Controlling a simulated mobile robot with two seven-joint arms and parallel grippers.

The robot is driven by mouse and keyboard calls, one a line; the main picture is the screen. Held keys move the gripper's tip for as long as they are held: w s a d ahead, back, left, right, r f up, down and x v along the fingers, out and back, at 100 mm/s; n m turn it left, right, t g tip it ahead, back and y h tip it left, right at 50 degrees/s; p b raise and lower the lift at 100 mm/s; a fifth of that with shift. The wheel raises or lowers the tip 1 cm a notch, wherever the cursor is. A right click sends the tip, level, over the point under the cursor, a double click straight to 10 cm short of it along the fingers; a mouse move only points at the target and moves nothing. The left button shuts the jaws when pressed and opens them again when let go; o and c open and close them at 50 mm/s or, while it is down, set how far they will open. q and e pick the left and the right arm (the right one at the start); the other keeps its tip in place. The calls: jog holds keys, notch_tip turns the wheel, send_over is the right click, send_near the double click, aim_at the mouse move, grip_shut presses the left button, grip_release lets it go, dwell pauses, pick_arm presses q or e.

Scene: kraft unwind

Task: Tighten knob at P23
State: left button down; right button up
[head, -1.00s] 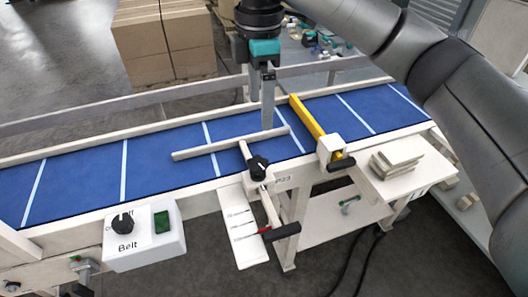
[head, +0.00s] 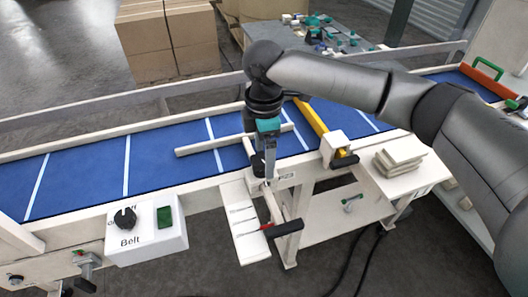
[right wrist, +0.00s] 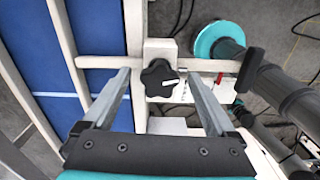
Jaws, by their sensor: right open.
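The black star-shaped knob with a white mark (right wrist: 158,80) sits on a white clamp block at the conveyor's near rail. In the head view the knob (head: 258,166) is partly hidden behind my right gripper, beside the partly covered P23 label. My right gripper (head: 268,172) points down at the knob from above. In the right wrist view its two fingers (right wrist: 160,76) are spread wide, one on each side of the knob, with gaps between them and it. Nothing is held. My left gripper is not in view.
A white guide bar (head: 222,143) lies over the blue belt (head: 90,172). A rod with a black handle (head: 289,228) sticks out in front, over a marked white plate (head: 240,222). A yellow arm (head: 311,117) stands to the right. The Belt switch box (head: 148,232) is at left.

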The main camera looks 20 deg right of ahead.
jog(key=c, duration=1.4)
jog(key=shift+r+p, duration=0.2)
jog(key=shift+p, duration=0.3)
jog(key=m+p, duration=0.3)
jog(key=p, duration=0.3)
jog(key=shift+p, duration=0.7)
jog(key=shift+f+m, duration=0.1)
jog(key=shift+m, duration=0.2)
jog(key=o, duration=1.4)
jog(key=shift+s, duration=0.1)
